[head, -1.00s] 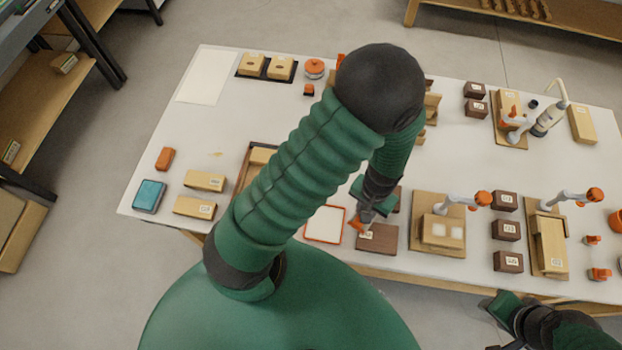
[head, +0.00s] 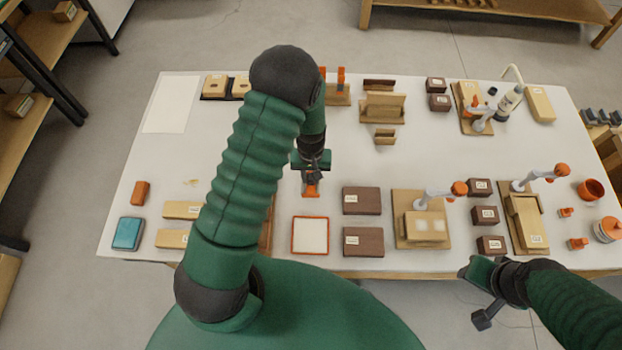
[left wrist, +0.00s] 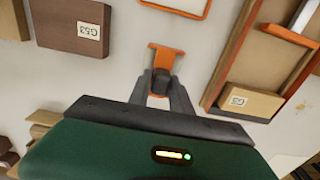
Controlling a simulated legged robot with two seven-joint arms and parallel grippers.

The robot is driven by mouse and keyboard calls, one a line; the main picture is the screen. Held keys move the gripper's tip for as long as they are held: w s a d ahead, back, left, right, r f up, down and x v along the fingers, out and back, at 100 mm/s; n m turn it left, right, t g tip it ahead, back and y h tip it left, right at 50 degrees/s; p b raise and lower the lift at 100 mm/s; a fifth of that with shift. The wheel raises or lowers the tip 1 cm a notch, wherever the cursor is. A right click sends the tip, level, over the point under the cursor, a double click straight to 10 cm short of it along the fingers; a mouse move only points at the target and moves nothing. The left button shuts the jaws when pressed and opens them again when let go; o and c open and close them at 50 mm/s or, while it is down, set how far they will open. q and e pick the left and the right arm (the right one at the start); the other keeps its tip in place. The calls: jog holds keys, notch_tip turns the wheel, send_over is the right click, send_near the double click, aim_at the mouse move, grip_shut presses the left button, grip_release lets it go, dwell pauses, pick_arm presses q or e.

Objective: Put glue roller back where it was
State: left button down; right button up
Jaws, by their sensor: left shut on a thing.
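My left gripper (head: 311,182) is shut on the glue roller (head: 310,190), an orange piece that sticks out from the fingertips. In the left wrist view the roller (left wrist: 166,56) shows its flat orange end beyond the dark fingers (left wrist: 160,85). In the head view it appears just behind the orange-rimmed white tray (head: 310,251). Whether it touches the table is unclear. My right gripper (head: 478,296) is off the table's front edge at lower right; its jaw opening is not clear.
Two dark brown boxes (head: 362,200) stand right of the tray. A wooden tray (left wrist: 233,62) lies on the other side, partly hidden by my left arm in the head view. Wooden fixtures (head: 383,107) stand behind. White table (head: 230,130) around the gripper is partly clear.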

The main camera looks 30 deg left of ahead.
aim_at(313, 183)
pick_arm(q)
notch_tip(313, 183, down, 3)
jog(key=shift+s+r, duration=0.1)
jog(key=shift+r, duration=0.05)
jog(key=shift+d, duration=0.4)
jog(key=shift+f, duration=0.25)
jog(key=c, duration=1.4)
grip_release()
jog(key=shift+r, duration=0.1)
jog(key=shift+c, duration=0.2)
jog(key=shift+o, duration=1.3)
jog(key=shift+a, duration=0.2)
pick_arm(e)
jog(key=shift+d+r, duration=0.2)
jog(key=shift+r, duration=0.05)
